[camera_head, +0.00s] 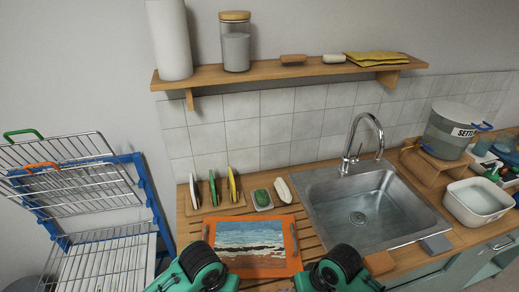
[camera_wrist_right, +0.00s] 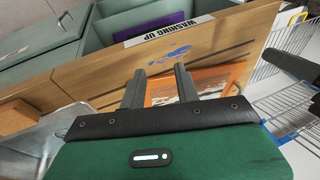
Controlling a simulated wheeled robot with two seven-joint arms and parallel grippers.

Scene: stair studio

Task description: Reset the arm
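My left arm's dark and green end (camera_head: 205,268) shows at the bottom of the head view, by the lower left of a framed seascape picture (camera_head: 250,247). Its fingers are hidden there, so I cannot tell their state. My right arm's end (camera_head: 338,268) is at the lower right of the picture. In the right wrist view, my right gripper (camera_wrist_right: 160,88) has two grey fingers standing apart with nothing between them. The orange-framed picture shows behind and beside them. A dark part juts in at that view's right edge.
A steel sink (camera_head: 370,210) is set in the wooden counter. A blue wire rack (camera_head: 110,240) stands at the left. A wooden shelf (camera_head: 285,72) with a jar (camera_head: 235,45) hangs above. A white basin (camera_head: 475,203) and a clear tank (camera_head: 448,130) are at the right.

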